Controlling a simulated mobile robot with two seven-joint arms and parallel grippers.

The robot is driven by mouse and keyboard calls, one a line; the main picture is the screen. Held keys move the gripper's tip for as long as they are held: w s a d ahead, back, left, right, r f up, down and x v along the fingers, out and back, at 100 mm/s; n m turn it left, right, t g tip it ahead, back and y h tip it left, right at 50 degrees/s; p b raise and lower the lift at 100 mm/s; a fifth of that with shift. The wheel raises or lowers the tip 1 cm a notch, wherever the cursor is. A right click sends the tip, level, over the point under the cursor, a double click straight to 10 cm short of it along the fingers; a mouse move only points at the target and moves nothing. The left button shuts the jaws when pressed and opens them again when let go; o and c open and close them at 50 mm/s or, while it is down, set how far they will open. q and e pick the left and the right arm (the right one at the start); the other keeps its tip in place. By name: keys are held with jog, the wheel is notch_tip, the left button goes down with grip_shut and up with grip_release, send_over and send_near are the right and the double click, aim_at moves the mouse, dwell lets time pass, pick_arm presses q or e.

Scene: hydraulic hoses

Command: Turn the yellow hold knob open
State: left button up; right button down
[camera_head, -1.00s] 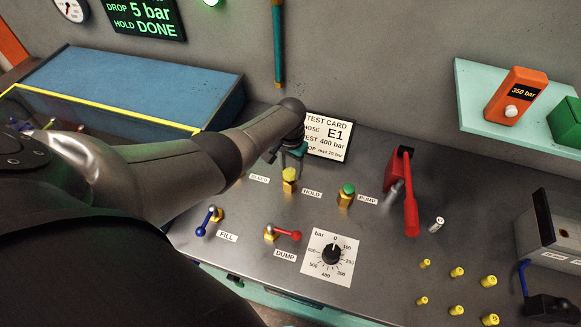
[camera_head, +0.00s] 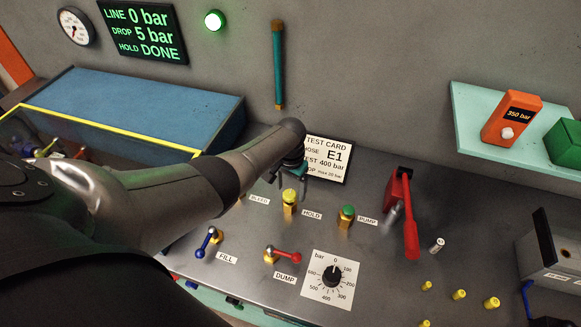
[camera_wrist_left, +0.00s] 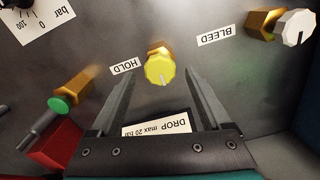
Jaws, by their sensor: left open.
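The yellow hold knob (camera_head: 290,196) stands upright on a brass valve on the grey bench, left of the HOLD label (camera_head: 312,215). In the left wrist view the round yellow knob (camera_wrist_left: 160,70) shows between the two finger tips, with a gap on each side. My left gripper (camera_head: 290,183) is just behind the knob in the head view, partly hidden by its own wrist. The left wrist view shows its fingers (camera_wrist_left: 158,78) apart and empty. Whether the tips are level with the knob I cannot tell. My right gripper is not in view.
A green pump knob (camera_head: 347,213) and a red lever (camera_head: 410,215) stand to the right. A white bleed knob (camera_wrist_left: 295,27) is on the other side. The test card (camera_head: 328,158) leans close behind the gripper. Blue and red handled valves (camera_head: 206,242) (camera_head: 284,255) stand in front.

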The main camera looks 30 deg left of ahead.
aim_at(290, 192)
pick_arm(q)
notch_tip(290, 192, up, 5)
jog(key=shift+f+p, duration=0.2)
jog(key=shift+p, duration=0.75)
notch_tip(290, 192, up, 10)
jog(key=shift+f, duration=0.15)
